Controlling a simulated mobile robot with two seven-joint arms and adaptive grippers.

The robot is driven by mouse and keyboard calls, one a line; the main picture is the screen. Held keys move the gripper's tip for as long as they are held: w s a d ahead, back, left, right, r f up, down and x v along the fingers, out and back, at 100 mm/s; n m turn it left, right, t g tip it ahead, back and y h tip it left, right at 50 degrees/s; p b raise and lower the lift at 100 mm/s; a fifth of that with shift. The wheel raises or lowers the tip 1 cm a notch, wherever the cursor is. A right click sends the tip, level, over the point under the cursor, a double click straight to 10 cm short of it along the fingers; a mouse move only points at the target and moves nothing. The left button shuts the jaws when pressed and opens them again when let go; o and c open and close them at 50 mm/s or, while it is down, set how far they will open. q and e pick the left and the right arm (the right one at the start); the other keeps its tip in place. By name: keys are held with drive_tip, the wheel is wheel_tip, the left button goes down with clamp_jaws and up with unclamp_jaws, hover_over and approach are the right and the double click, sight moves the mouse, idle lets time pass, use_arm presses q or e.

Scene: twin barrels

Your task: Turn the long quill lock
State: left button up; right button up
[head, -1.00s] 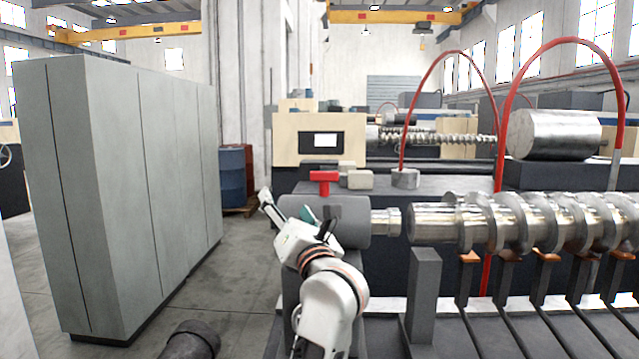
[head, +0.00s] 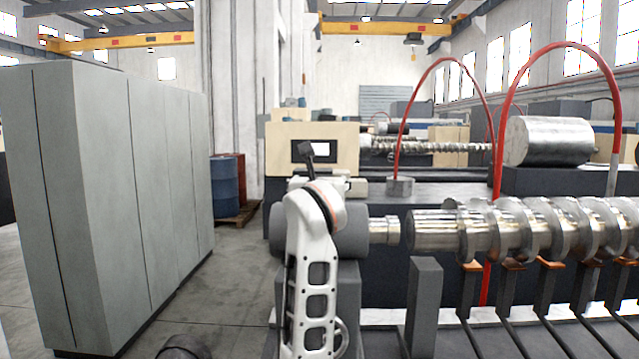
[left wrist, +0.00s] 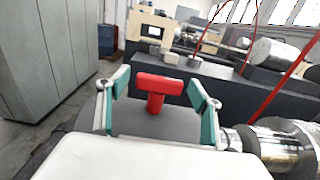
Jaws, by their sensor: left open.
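The red T-shaped lock handle (left wrist: 165,84) stands up on top of the grey cylindrical housing (left wrist: 150,120) in the left wrist view. My left gripper (left wrist: 159,90) is open. Its two green-padded fingers stand on either side of the handle, with a gap on both sides, so it is not gripped. In the head view my left arm is raised in front of the grey housing (head: 352,228) and hides the red handle and most of the gripper. My right gripper is not in view.
A bright metal shaft (head: 384,230) leads right from the housing towards a large screw (head: 530,228) on supports. Grey cabinets (head: 110,200) stand left, with a blue barrel (head: 225,185) behind. Red hoses (head: 500,120) arch over the bench.

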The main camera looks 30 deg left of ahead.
use_arm(q)
drive_tip(key=shift+w+a, duration=0.3)
drive_tip(key=shift+w, duration=0.15)
drive_tip(key=shift+c, duration=0.3)
drive_tip(key=c, duration=1.1)
